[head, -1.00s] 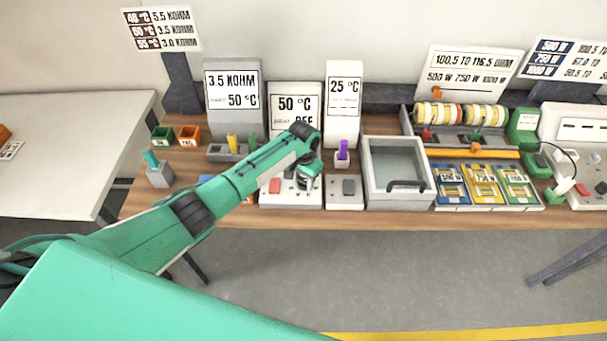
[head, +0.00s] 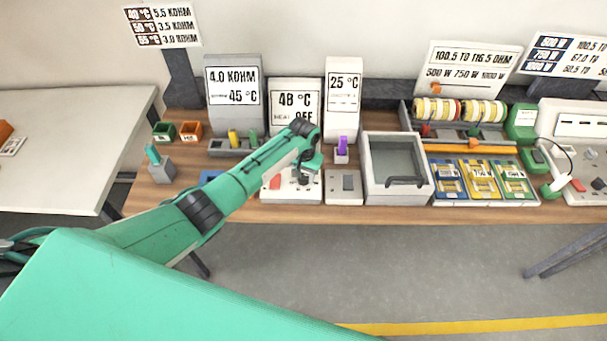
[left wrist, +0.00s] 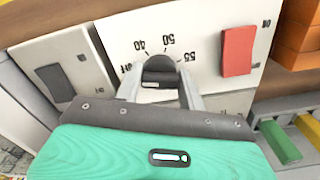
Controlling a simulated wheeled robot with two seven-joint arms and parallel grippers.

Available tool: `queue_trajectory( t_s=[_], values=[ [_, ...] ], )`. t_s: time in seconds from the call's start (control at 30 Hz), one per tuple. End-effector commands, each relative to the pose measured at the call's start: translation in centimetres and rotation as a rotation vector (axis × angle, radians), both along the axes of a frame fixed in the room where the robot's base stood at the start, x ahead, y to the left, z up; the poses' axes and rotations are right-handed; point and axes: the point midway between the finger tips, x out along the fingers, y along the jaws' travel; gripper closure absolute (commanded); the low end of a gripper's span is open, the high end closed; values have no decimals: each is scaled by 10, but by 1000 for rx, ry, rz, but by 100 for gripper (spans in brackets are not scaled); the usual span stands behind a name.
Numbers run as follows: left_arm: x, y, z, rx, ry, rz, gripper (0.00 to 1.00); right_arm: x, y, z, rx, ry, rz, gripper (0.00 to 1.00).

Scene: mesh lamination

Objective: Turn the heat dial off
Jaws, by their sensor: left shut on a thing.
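The heat dial (left wrist: 160,66) is a dark grey knob on a pale control panel (left wrist: 205,50) marked OFF, 40, 50 and 55. My left gripper (left wrist: 160,88) is shut on the dial, one finger on each side of it in the left wrist view. The dial's pointer is hidden between the fingers. In the head view my left gripper (head: 303,178) is at the panel, and my arm covers part of it. The display (head: 295,105) behind reads 48 °C and heat OFF. My right gripper is not in view.
A red rocker switch (left wrist: 237,50) is beside the dial. Another display (head: 234,90) reads 4.0 KOHM and 45 °C. A purple-handled piece (head: 342,148) stands behind.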

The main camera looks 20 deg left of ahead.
Motion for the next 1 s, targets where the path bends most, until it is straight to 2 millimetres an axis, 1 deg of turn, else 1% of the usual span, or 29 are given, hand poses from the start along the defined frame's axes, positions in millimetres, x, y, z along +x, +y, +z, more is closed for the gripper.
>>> queue_trajectory(
  t_s=[0.03,0.1,0.43,0.57,0.67,0.77,1.0],
  values=[
    [2,0,2,0,-4,0,55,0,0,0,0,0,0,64],
    [1,0,2,0,-3,0,41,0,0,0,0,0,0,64],
    [1,0,2,0,-1,0,41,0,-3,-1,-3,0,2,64],
    [1,0,11,-1,-4,-1,41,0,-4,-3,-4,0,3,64],
    [1,0,25,-1,-4,-1,41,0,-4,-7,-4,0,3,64],
    [2,0,44,-1,-6,-1,41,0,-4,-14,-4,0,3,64],
    [2,0,99,-2,-6,-1,41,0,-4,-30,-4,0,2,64]
  ],
)
